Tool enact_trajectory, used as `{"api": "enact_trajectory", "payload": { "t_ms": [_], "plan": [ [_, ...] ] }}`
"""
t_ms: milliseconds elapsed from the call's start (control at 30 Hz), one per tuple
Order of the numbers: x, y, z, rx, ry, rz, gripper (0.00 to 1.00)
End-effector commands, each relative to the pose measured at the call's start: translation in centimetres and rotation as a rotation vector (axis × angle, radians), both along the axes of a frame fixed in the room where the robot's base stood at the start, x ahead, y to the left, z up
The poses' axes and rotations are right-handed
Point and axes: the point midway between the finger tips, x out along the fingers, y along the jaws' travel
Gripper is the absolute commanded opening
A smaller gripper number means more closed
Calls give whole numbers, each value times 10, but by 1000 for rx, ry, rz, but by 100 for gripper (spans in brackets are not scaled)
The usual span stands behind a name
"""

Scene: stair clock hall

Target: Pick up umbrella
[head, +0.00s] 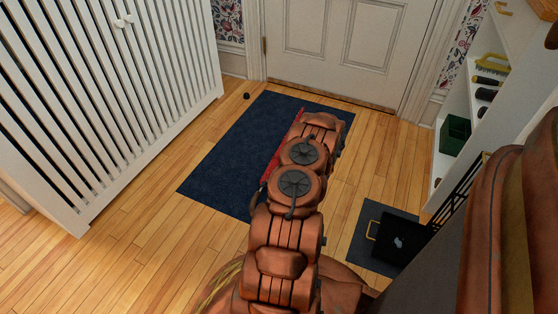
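A long red object (284,146), which looks like the umbrella, shows along the left side of my arm, over the dark blue mat (222,165). My arm hides much of it, so I cannot tell its full shape or whether it touches the mat. My arm reaches from the bottom of the view up over the mat. My gripper is hidden behind the arm links, and its fingers do not show.
A white slatted cabinet (85,90) stands at the left and a closed white door (345,50) at the back. A white shelf (452,105) at the right holds a green box (455,134). A black case (398,241) sits on a grey mat (362,252). Wooden floor is clear at the left.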

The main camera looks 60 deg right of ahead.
Motion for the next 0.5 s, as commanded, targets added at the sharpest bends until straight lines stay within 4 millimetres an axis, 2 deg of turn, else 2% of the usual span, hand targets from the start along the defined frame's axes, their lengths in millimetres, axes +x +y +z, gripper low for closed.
{"api": "enact_trajectory", "payload": {
  "t_ms": [33,233,500],
  "plan": [
    [3,2,-8,1,0,2,35],
    [18,5,-23,1,-1,2,35],
    [29,5,-29,1,-1,1,35]
  ]
}}
